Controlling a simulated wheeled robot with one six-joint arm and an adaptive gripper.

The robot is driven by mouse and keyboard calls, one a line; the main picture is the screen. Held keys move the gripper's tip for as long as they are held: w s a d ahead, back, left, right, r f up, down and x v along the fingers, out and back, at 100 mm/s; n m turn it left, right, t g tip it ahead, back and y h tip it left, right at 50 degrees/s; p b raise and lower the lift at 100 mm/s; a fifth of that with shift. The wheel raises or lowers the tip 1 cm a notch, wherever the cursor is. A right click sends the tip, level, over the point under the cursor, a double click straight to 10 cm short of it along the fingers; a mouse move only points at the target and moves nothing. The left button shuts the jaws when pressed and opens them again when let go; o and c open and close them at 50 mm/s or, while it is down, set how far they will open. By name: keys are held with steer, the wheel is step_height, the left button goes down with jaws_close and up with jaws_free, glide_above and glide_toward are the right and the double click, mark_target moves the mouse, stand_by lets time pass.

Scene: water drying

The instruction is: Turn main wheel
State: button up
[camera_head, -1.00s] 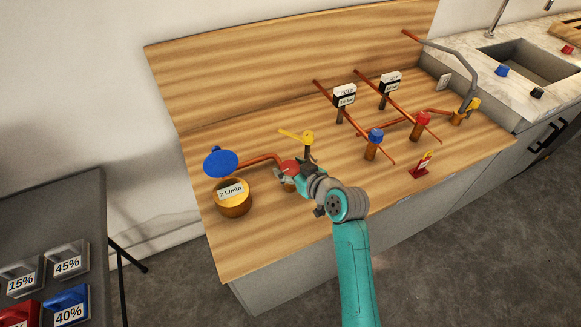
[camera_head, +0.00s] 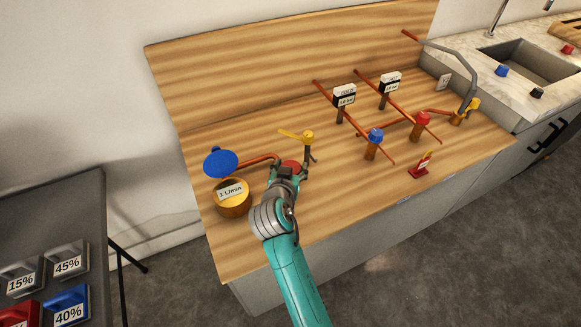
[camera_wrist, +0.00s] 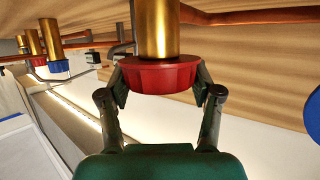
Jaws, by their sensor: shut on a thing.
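The red main wheel (camera_wrist: 160,75) sits at the end of a brass valve body (camera_wrist: 158,28) in the wrist view. My gripper (camera_wrist: 160,85) has one finger on each side of the wheel and is shut on it. In the head view the red wheel (camera_head: 291,166) shows only partly, behind my gripper (camera_head: 286,172). The round brass flow meter (camera_head: 233,203) with a raised blue lid (camera_head: 221,161) stands just left of my gripper and reads 1 L/min.
A yellow lever valve (camera_head: 307,137) stands close behind my gripper. Blue (camera_head: 375,135) and red (camera_head: 422,120) knobs on copper pipes stand to the right, near a small red sign (camera_head: 421,166).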

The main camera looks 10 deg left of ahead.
steer(key=m+g+h, duration=0.1)
steer(key=m+h, duration=0.3)
steer(key=h, duration=0.1)
steer(key=shift+a, duration=0.1)
steer(key=shift+f+m+g+h, duration=0.1)
steer(key=shift+m+g+h, duration=0.6)
steer(key=shift+m+h, duration=0.3)
steer(key=shift+m, duration=0.3)
steer(key=o, duration=1.2)
steer(key=shift+c, duration=0.2)
steer(key=v, duration=1.2)
